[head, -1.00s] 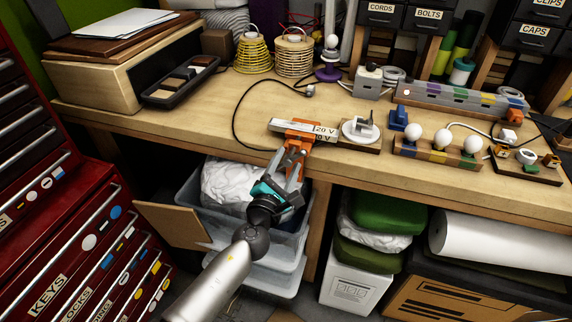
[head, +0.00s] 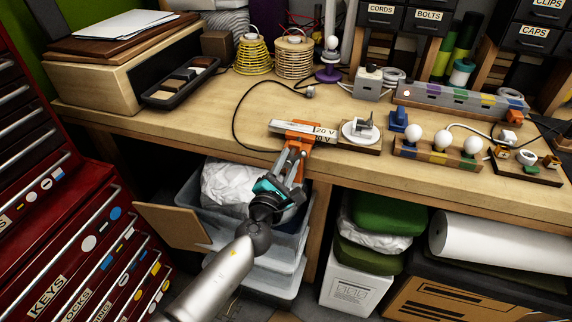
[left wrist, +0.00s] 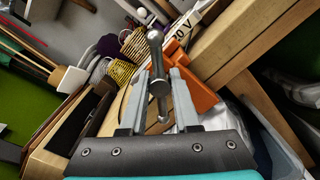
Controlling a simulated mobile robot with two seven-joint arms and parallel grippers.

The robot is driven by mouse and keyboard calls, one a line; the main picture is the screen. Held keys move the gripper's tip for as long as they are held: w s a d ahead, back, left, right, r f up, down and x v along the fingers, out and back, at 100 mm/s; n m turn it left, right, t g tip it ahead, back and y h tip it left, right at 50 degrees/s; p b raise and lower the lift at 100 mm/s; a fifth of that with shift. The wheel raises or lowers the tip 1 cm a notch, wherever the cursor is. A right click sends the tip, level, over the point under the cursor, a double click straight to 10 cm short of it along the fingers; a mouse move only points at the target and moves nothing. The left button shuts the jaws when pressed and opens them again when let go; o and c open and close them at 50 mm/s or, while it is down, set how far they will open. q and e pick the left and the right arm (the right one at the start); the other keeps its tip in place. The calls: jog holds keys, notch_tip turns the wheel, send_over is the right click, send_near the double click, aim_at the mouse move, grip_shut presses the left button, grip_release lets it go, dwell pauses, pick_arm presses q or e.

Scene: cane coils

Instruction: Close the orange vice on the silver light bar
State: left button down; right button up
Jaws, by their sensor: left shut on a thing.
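The orange vice (head: 301,128) is at the front edge of the bench; its orange body also shows in the left wrist view (left wrist: 200,94). The silver light bar (head: 284,126), with a "20 V" label, lies across the vice; part of it shows at the top of the left wrist view (left wrist: 186,27). I cannot tell whether the jaw touches the bar. My left gripper (head: 292,150) is in front of the vice, below the bench edge. In the left wrist view its fingers (left wrist: 160,88) are shut on the dark metal vice handle (left wrist: 156,58). My right gripper is out of view.
A round white fixture on a board (head: 361,130) stands right of the vice. A bulb board (head: 437,150) is further right. A black cable (head: 234,118) loops to the left. Clear bins (head: 265,235) sit below the bench. The bench's left front is clear.

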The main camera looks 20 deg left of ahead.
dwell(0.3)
pick_arm(q)
jog(key=m+p, duration=0.2)
jog(key=m, duration=0.2)
jog(key=shift+r, duration=0.1)
jog(key=m+p, duration=0.2)
jog(key=m, duration=0.2)
jog(key=c, duration=0.6)
grip_release()
jog(key=shift+c, duration=0.2)
